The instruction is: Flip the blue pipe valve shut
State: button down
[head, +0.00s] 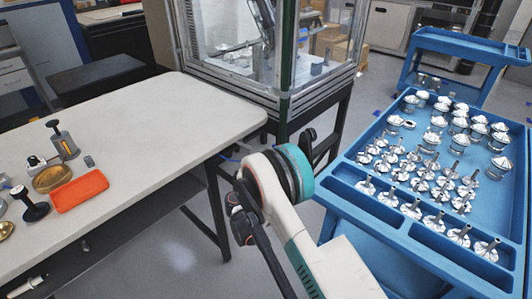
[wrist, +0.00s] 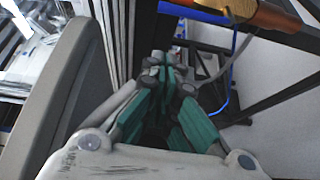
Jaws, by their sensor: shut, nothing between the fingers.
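My gripper (wrist: 165,68) shows in the wrist view with its teal-padded fingers drawn together and nothing between them. A copper-coloured pipe (wrist: 268,14) crosses the top right of the wrist view, apart from and beyond the fingertips. A blue bar or tube (wrist: 198,13) meets it from the left, and a blue line (wrist: 236,78) runs below; I cannot tell which part is the valve or how its handle is turned. In the head view my arm reaches toward the machine's underside and largely hides the gripper; the valve is not clearly visible there.
A glass-walled machine (head: 270,85) on dark legs stands ahead. A white table (head: 150,115) at left holds an orange tray (head: 79,190) and tools. A blue cart (head: 345,222) with several metal parts stands at right. Dark frame bars (wrist: 285,92) cross near the pipe.

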jog(key=shift+s+a+f+n+y, duration=0.2)
jog(key=shift+s+a+f, duration=0.1)
jog(key=shift+f, duration=0.2)
jog(key=shift+s+a+f+n+y, duration=0.1)
jog(key=shift+s+a+f+n, duration=0.15)
jog(key=shift+f, duration=0.25)
jog(key=shift+w, duration=0.15)
jog(key=w+d+b, duration=0.4)
jog(key=w, duration=0.4)
jog(key=shift+d+b, duration=0.35)
jog(key=shift+d, duration=0.05)
